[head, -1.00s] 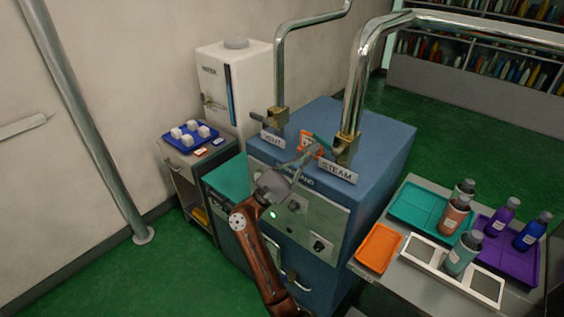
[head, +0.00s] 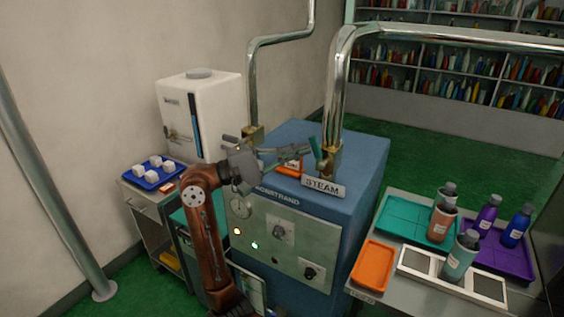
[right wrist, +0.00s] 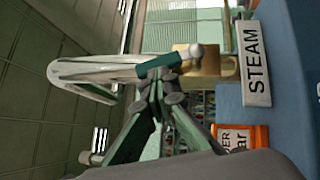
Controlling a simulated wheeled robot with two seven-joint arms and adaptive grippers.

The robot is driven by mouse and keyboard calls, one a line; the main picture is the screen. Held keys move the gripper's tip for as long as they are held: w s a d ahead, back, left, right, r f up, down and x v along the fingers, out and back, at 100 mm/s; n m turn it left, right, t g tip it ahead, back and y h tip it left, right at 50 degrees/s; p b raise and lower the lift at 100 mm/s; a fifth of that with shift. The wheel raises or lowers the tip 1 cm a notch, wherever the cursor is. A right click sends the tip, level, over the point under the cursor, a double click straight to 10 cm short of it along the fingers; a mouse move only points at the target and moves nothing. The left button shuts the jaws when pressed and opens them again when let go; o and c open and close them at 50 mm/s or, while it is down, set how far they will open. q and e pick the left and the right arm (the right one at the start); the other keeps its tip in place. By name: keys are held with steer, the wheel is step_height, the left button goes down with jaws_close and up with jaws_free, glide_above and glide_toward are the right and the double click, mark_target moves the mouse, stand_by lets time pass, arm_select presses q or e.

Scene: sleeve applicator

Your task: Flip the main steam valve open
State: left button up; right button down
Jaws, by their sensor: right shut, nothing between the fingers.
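The steam valve is a brass body (head: 331,160) at the foot of the large chrome pipe, behind the STEAM plate (head: 324,188). Its teal lever (head: 314,150) stands tilted at the left of the brass body; it also shows in the right wrist view (right wrist: 158,66). My right gripper (head: 306,148) reaches in from the left, with its fingertips close to the lever. In the right wrist view the fingertips (right wrist: 160,92) are together, just below the lever; contact cannot be told. The fingers hold nothing. My left gripper is not in view.
The blue machine (head: 372,180) stands below the valve, with an orange sign (head: 289,167) on top. The smaller vent pipe (head: 252,90) rises behind my gripper. A side table at right holds bottles, a teal tray (head: 406,214) and an orange tray (head: 373,266).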

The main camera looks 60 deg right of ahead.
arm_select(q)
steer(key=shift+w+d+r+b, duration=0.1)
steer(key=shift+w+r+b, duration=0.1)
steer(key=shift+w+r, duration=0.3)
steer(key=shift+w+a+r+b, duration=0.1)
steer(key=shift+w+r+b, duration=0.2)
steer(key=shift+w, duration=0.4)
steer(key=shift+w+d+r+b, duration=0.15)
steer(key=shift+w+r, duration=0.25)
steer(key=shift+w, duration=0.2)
arm_select(e)
steer(key=shift+s+r+m+t+y, duration=0.35)
steer(key=shift+r+m+t+y, duration=0.1)
steer(key=shift+m, duration=0.25)
steer(key=shift+s+r+m+t+y, duration=0.35)
steer(key=shift+m+t+y, duration=0.1)
steer(key=shift+m, duration=0.25)
steer(key=shift+a, duration=0.15)
